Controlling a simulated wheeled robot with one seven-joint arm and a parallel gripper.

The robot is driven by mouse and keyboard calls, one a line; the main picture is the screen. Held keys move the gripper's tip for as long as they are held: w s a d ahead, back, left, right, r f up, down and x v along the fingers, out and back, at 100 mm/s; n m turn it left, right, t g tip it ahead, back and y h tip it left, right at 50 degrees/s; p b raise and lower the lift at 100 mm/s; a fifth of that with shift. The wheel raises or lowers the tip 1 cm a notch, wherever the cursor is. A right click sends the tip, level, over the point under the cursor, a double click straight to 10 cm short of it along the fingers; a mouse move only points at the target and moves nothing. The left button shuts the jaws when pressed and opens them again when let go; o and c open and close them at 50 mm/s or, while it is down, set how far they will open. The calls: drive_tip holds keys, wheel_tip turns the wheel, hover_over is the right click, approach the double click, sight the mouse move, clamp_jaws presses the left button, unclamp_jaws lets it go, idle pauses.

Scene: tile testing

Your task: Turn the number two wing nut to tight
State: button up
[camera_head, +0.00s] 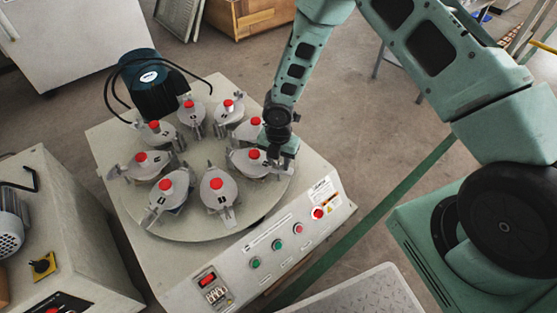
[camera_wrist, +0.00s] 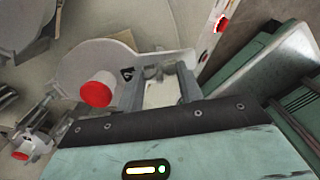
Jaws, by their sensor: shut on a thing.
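Several grey lidded pots with red knobs stand in a ring on a round plate (camera_head: 180,232). My gripper (camera_head: 277,157) is at the outer end of the clamp on the right-hand pot (camera_head: 246,163). In the wrist view this pot (camera_wrist: 83,66) has a red knob (camera_wrist: 97,91) and a dark mark on its arm, too blurred to read surely. My gripper (camera_wrist: 162,88) has its two fingers either side of a pale piece at the clamp's end and is shut on it, seemingly the wing nut. The nut's shape is mostly hidden by the fingers.
The plate sits on a pale machine with a front panel (camera_head: 270,245) of buttons and a red stop button (camera_head: 317,213). A dark motor (camera_head: 160,90) with black cables stands behind the pots. Neighbouring pots are close on both sides.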

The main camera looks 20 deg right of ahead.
drive_tip(key=m+p, duration=0.1)
drive_tip(key=m, duration=0.3)
drive_tip(key=shift+r+m+p, duration=0.1)
drive_tip(key=shift+m+p, duration=0.2)
drive_tip(key=shift+m, duration=0.1)
drive_tip(key=m+p, duration=0.1)
drive_tip(key=m, duration=0.3)
drive_tip(key=shift+m, duration=0.3)
drive_tip(key=m+p, duration=0.1)
drive_tip(key=m, duration=0.3)
drive_tip(key=shift+m+p, duration=0.5)
drive_tip(key=shift+m, duration=1.6)
drive_tip(key=shift+w, duration=0.1)
drive_tip(key=o, duration=1)
